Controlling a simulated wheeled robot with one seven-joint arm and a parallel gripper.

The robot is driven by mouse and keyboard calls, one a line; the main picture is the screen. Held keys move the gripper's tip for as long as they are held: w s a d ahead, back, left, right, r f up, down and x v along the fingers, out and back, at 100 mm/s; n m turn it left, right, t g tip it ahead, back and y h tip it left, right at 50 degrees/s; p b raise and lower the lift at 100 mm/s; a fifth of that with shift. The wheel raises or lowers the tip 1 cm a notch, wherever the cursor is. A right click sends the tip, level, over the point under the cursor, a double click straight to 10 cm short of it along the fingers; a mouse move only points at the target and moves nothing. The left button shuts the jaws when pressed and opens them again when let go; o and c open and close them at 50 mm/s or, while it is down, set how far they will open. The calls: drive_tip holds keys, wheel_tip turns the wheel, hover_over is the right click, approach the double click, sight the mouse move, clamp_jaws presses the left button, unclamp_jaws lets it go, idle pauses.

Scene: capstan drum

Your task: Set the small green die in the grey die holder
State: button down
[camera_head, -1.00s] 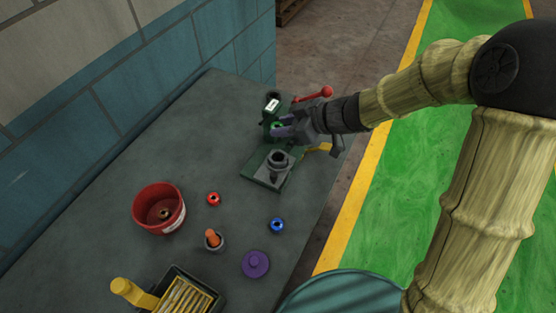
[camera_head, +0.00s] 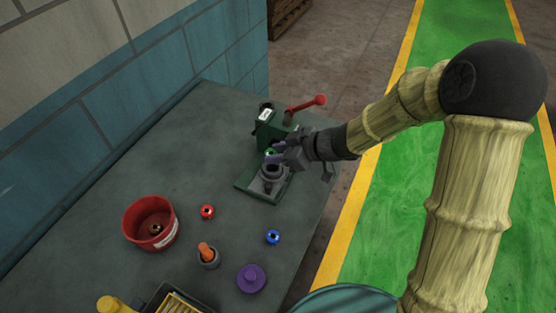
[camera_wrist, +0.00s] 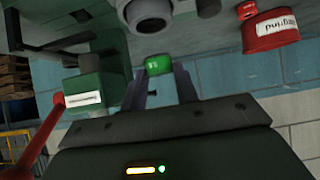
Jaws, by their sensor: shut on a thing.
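The small green die (camera_head: 270,152) is held between the fingertips of my gripper (camera_head: 275,154). In the wrist view the green die (camera_wrist: 158,65) sits at the ends of the two fingers, and my gripper (camera_wrist: 160,80) is shut on it. The grey die holder (camera_head: 268,187) is a round cup on the base of the green press. In the head view the die is just behind the cup's rim, partly hidden by the fingers; its height above the cup is hard to tell. The grey die holder (camera_wrist: 150,12) also shows at the top of the wrist view, apart from the die.
The green press body (camera_head: 272,130) with its red lever (camera_head: 306,104) stands behind the holder.

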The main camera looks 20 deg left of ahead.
drive_tip(key=shift+f+b, duration=0.35)
drive_tip(key=shift+f, duration=1.25)
drive_tip(key=shift+f, duration=0.25)
drive_tip(key=c, duration=1.1)
unclamp_jaws()
drive_tip(key=shift+o, duration=0.2)
